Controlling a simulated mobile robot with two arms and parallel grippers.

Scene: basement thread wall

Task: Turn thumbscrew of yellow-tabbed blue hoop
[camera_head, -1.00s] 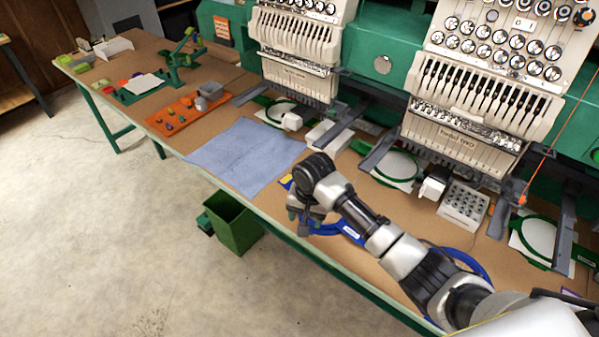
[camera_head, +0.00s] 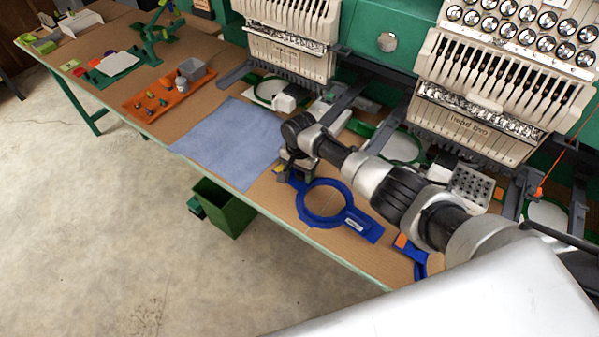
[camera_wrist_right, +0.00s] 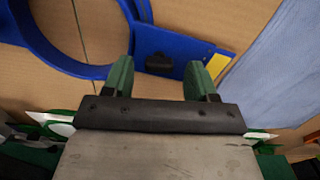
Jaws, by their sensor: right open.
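The blue hoop (camera_head: 301,206) lies flat on the brown table, with its ring and right-hand bracket clear of my arm. In the right wrist view the hoop (camera_wrist_right: 48,50) ends in a blue bracket with a yellow tab (camera_wrist_right: 217,65). A dark thumbscrew (camera_wrist_right: 158,65) sits on that bracket. My right gripper (camera_head: 290,170) is over the hoop's left end. In the wrist view its green fingers (camera_wrist_right: 160,78) are open and apart, with the thumbscrew showing between them; contact cannot be told. My left gripper is out of view.
A blue cloth (camera_head: 225,143) lies left of the hoop. Another blue hoop (camera_head: 419,258) with an orange tab (camera_head: 401,241) is partly hidden by my arm. Embroidery machine heads (camera_head: 490,110) stand behind. A green bin (camera_head: 222,208) is below the table's front edge.

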